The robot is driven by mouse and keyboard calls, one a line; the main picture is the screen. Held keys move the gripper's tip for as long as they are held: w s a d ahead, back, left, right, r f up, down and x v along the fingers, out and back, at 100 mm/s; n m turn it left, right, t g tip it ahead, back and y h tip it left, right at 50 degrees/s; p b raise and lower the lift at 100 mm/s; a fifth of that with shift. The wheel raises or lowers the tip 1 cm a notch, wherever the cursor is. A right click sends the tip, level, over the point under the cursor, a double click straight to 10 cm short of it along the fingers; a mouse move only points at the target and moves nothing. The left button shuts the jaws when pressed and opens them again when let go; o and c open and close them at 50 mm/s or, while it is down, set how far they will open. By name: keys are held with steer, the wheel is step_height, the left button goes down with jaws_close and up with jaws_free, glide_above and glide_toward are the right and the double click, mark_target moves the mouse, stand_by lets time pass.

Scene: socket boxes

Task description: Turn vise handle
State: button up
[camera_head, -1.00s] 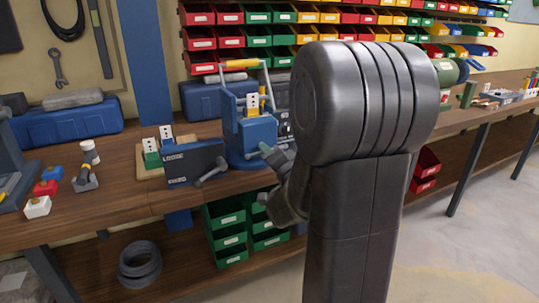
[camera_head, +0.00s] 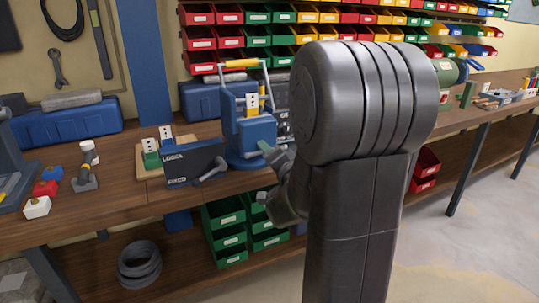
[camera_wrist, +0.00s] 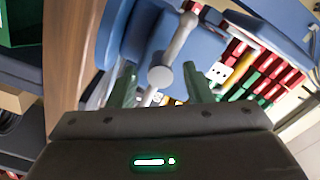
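The blue vise (camera_head: 250,137) stands on the wooden bench, left of my arm. In the wrist view the grey handle (camera_wrist: 160,75) has a round hub, with a bar running up and right. My gripper (camera_wrist: 159,88) has two green fingers spread apart, one on each side of the hub. I cannot tell whether they touch it. In the head view my gripper (camera_head: 268,150) is close to the vise, partly hidden by my arm.
A blue toolbox (camera_head: 68,124) lies at the back left. Small red, white and blue blocks and a grey tool (camera_head: 86,180) stand on the left bench. Green bins (camera_head: 226,230) and a coiled hose (camera_head: 139,262) sit on the lower shelf. Coloured bins line the wall.

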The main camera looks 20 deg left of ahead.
steer(key=p+v, duration=0.1)
steer(key=v, duration=1.2)
steer(key=shift+s+d, duration=0.25)
steer(key=shift+s, duration=0.05)
steer(key=b+x, duration=0.1)
steer(key=x, duration=1.2)
steer(key=shift+w+a, duration=0.3)
steer(key=shift+d, duration=0.1)
